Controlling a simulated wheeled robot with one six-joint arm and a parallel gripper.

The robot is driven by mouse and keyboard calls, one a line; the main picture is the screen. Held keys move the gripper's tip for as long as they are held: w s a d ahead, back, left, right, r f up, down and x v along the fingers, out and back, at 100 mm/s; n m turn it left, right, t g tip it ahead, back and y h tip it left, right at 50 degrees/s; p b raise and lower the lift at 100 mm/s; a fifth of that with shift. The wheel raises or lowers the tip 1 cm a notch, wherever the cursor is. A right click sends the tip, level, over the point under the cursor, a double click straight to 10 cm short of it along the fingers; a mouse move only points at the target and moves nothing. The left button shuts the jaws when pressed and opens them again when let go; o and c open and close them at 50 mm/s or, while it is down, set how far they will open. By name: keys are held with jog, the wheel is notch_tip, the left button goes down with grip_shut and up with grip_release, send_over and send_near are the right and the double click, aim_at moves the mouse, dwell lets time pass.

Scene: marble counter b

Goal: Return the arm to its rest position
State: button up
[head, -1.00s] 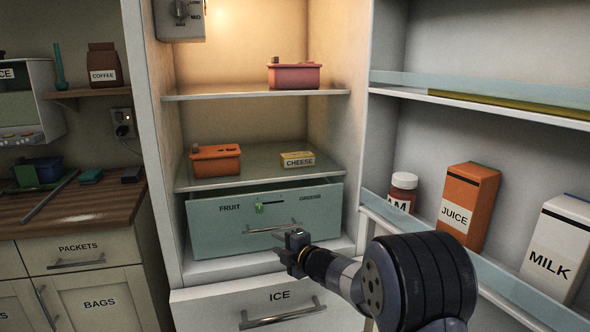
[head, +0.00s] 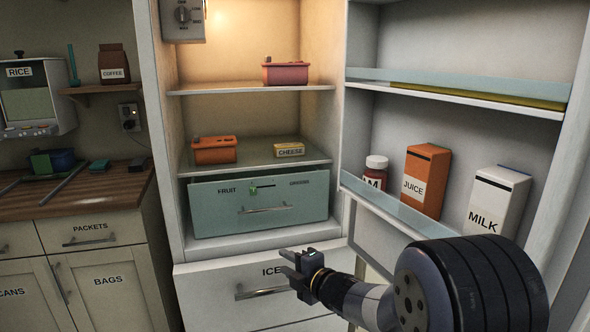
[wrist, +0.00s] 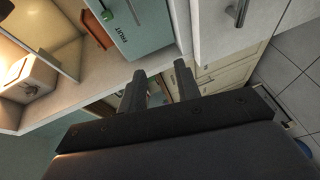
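My gripper (head: 293,272) is in front of the open fridge, before the white ICE drawer (head: 225,279) and overlapping its handle in the head view. In the wrist view my gripper (wrist: 158,84) has its two fingers apart with nothing held between them. My arm reaches in from the lower right of the head view. I cannot tell from the frames whether the fingers touch the drawer front.
The open fridge door at right carries a red-brown jar (head: 375,170), a juice carton (head: 426,180) and a milk carton (head: 497,203). A wooden counter (head: 90,196) lies left.

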jog(key=s+a+f+p+v, duration=0.1)
jog(key=s+a+v, duration=0.1)
jog(key=v, duration=1.3)
